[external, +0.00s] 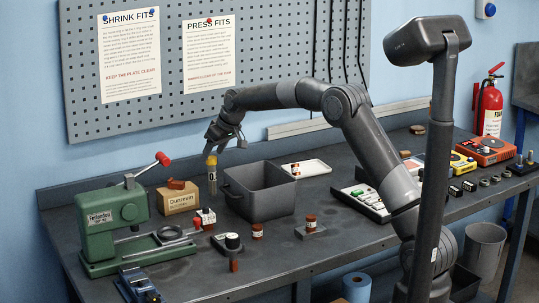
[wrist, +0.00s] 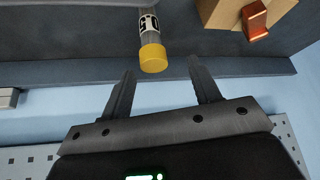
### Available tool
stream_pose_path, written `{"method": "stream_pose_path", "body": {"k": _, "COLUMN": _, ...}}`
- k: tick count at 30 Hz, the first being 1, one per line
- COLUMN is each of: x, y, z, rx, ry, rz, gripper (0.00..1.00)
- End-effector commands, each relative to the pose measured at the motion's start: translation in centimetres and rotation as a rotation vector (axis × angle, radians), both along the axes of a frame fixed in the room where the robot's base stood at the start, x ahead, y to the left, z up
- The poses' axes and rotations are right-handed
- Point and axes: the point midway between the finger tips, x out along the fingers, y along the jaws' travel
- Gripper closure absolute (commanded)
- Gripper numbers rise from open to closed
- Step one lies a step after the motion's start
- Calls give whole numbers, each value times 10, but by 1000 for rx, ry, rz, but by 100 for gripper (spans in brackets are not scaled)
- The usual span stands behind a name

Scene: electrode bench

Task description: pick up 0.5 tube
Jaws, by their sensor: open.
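The 0.5 tube (external: 212,177) has a yellow cap and a white label with black figures. It stands upright at the left of the bench, beside the grey bin. In the wrist view the tube (wrist: 151,29) shows its cap end toward me and part of its "0.5" label; its lower end is out of frame. My gripper (external: 213,148) is just above the cap, fingers pointing down. In the wrist view my gripper (wrist: 162,66) is open, with the cap just beyond and between the fingertips and a gap on both sides. What supports the tube is unclear.
A grey bin (external: 258,192) stands close right of the tube, and a cardboard box (external: 177,199) close left. A green press (external: 112,222) is further left. Small reddish-brown jars (external: 257,231) stand in front. A white tray (external: 307,168) lies behind the bin.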

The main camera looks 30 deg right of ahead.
Motion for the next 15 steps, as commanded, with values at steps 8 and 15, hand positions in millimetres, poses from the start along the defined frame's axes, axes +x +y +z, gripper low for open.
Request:
{"method": "stream_pose_path", "body": {"k": 8, "x": 11, "y": -3, "z": -29, "rx": -1, "ry": 2, "rz": 0, "gripper": 43}}
{"method": "stream_pose_path", "body": {"k": 15, "x": 22, "y": 1, "z": -49, "rx": 1, "ry": -2, "rz": 0, "gripper": 43}}
